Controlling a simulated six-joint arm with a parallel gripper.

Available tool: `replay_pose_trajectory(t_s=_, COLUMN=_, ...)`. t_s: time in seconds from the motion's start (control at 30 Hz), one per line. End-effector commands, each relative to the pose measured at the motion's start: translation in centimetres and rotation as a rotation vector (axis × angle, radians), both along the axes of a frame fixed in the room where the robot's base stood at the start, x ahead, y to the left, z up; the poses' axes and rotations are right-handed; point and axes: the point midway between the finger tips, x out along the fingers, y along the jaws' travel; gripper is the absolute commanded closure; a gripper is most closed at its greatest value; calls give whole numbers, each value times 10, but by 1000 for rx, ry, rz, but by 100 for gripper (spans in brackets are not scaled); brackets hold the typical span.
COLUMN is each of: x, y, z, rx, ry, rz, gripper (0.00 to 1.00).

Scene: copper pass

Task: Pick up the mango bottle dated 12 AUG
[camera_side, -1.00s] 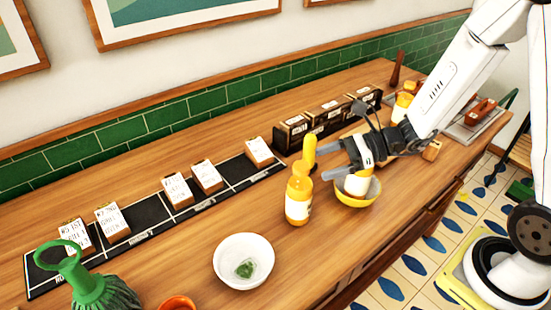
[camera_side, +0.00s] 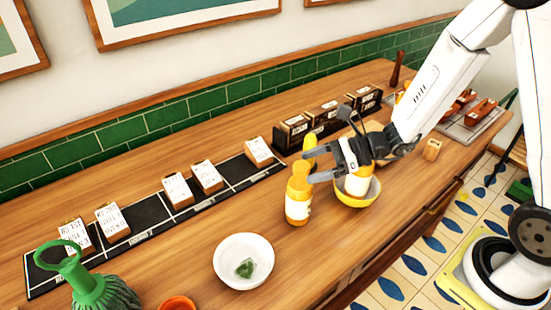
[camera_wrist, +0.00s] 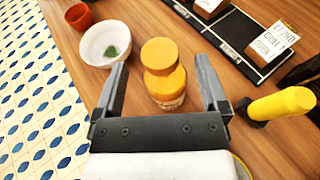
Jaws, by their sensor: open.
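A yellow-orange mango bottle (camera_side: 298,196) with a pale label stands upright on the counter. It also shows in the wrist view (camera_wrist: 164,78), between the two open fingers. No date can be read on it. My gripper (camera_side: 309,165) is open and empty, its fingers reaching toward the bottle from the right, one on each side in the wrist view (camera_wrist: 164,82).
A white bowl (camera_side: 228,262) with something green lies to the left. Ticket blocks on a black strip (camera_side: 150,238), dark boxes (camera_side: 292,134) and a green jug (camera_side: 97,290) stand on the counter.

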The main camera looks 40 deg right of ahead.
Motion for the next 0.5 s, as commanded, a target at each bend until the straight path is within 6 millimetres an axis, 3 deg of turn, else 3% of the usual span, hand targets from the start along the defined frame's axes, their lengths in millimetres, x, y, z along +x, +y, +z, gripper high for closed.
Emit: replay_pose_trajectory(t_s=0.5, x=25, y=36, z=-13, rx=-1, ry=-1, rz=3, gripper=7)
